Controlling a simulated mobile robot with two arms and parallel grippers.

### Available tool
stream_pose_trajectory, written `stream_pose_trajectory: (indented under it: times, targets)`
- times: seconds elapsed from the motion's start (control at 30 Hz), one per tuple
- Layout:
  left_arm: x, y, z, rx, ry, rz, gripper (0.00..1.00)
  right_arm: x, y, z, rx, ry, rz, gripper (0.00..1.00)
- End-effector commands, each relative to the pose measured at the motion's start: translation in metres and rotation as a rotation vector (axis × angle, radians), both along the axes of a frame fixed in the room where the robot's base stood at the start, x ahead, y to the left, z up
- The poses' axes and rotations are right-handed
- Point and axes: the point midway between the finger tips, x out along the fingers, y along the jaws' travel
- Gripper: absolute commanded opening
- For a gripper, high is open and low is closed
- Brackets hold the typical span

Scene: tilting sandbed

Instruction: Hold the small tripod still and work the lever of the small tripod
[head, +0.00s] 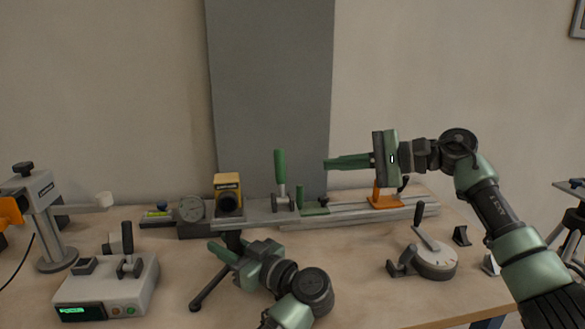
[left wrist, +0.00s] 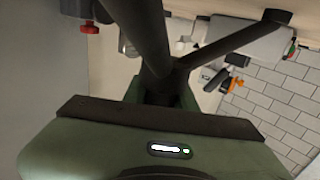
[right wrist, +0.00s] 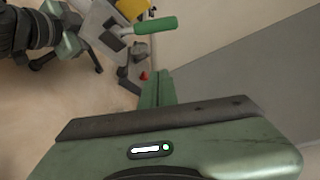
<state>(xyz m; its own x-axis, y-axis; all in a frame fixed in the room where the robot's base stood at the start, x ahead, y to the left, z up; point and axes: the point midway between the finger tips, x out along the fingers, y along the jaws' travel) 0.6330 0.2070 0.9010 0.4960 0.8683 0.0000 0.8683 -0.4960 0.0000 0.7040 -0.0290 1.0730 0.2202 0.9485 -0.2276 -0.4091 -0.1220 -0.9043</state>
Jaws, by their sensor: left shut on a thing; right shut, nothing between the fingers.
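The small tripod (head: 209,286) stands at the front of the table, its dark legs partly hidden by my left arm. My left gripper (head: 224,252) is shut on its dark column, which shows between the fingers in the left wrist view (left wrist: 147,40). A lever with a green grip (head: 280,166) stands upright near a yellow-topped box (head: 228,183); its joint to the tripod is not clear. The green grip also shows in the right wrist view (right wrist: 156,25). My right gripper (head: 326,163) is shut and empty, to the right of the lever and apart from it.
A long grey rail (head: 345,217) with an orange holder (head: 384,194) lies behind. A round dial base with a handle (head: 435,262) stands right. A grey box with a green display (head: 105,290) stands front left. The table's front middle right is clear.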

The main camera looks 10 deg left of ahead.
Motion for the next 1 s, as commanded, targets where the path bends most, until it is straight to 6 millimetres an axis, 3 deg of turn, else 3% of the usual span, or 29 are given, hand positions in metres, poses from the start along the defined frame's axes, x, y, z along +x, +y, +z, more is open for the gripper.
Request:
stream_pose_trajectory:
  times: [0.47,0.57,1.0]
  targets:
    - [0.000,0.000,-0.001,-0.001,0.003,-0.001,0.00,0.002,0.003,-0.002,0.015,-0.001,0.003,0.00]
    - [0.000,0.000,-0.001,-0.001,0.003,-0.001,0.00,0.005,0.013,-0.005,0.014,0.001,0.003,0.00]
    - [0.000,-0.001,-0.002,0.000,0.004,-0.001,0.00,0.022,0.090,-0.021,0.015,-0.001,0.003,0.00]
